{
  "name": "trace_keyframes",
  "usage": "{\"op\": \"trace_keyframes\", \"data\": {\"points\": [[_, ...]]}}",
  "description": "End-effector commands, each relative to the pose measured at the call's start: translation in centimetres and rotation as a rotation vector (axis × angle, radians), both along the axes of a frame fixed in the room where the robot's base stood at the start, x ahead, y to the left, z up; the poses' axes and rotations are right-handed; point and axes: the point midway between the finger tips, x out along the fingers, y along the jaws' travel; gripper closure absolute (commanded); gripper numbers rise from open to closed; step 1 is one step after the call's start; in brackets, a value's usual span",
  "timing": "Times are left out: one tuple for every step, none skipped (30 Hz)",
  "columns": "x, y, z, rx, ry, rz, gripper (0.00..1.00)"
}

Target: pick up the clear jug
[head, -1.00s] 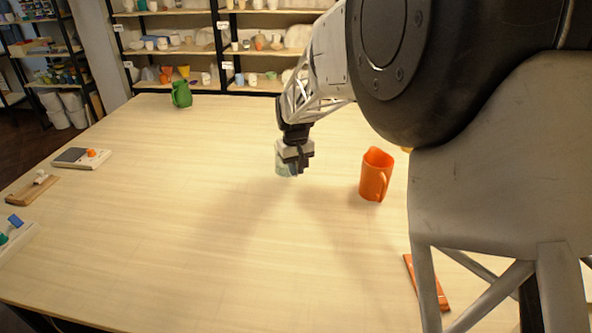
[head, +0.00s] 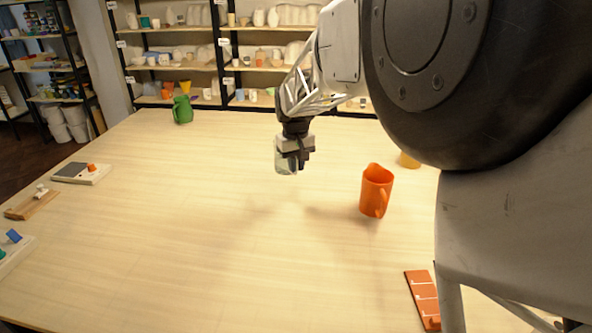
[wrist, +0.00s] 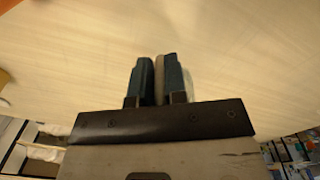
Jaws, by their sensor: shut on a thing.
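The clear jug (head: 284,163) is pale and see-through and hangs at my gripper (head: 295,164), near the middle of the head view. My gripper points down and is shut on the jug, which appears held above the table, with a faint shadow on the wood below. The gripper covers part of the jug, so I cannot tell which part is gripped. In the wrist view the two dark blue fingers (wrist: 159,80) are close together with a thin pale strip between them. A pale edge of the jug (wrist: 189,90) shows beside the right finger.
An orange jug (head: 375,190) stands on the table (head: 180,215) to the right. A green jug (head: 182,109) stands at the far left edge. A yellow object (head: 408,161) is partly hidden by my arm. A terracotta piece (head: 423,292) lies at front right. The left-centre is clear.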

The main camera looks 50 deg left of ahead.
Motion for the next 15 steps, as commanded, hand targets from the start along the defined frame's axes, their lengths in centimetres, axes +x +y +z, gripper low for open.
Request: {"op": "trace_keyframes", "data": {"points": [[0.0, 0.0, 0.4, 0.001, 0.0, 0.0, 1.0], [0.0, 0.0, 0.5, 0.001, 0.0, 0.0, 1.0], [0.0, 0.0, 0.7, 0.001, 0.0, 0.0, 1.0], [0.0, 0.0, 0.8, 0.001, 0.0, 0.0, 1.0], [0.0, 0.0, 1.0, 0.001, 0.0, 0.0, 1.0], [0.0, 0.0, 1.1, 0.002, 0.0, 0.0, 1.0], [0.0, 0.0, 1.2, 0.002, 0.0, 0.0, 1.0], [0.0, 0.0, 1.3, 0.002, 0.0, 0.0, 1.0], [0.0, 0.0, 1.5, 0.002, 0.0, 0.0, 1.0], [0.0, 0.0, 1.5, 0.002, 0.0, 0.0, 1.0], [0.0, 0.0, 1.6, 0.002, 0.0, 0.0, 1.0], [0.0, 0.0, 1.7, 0.002, 0.0, 0.0, 1.0], [0.0, 0.0, 1.7, 0.001, 0.0, 0.0, 1.0], [0.0, 0.0, 1.8, 0.001, 0.0, 0.0, 1.0], [0.0, 0.0, 1.8, 0.001, 0.0, 0.0, 1.0]]}}
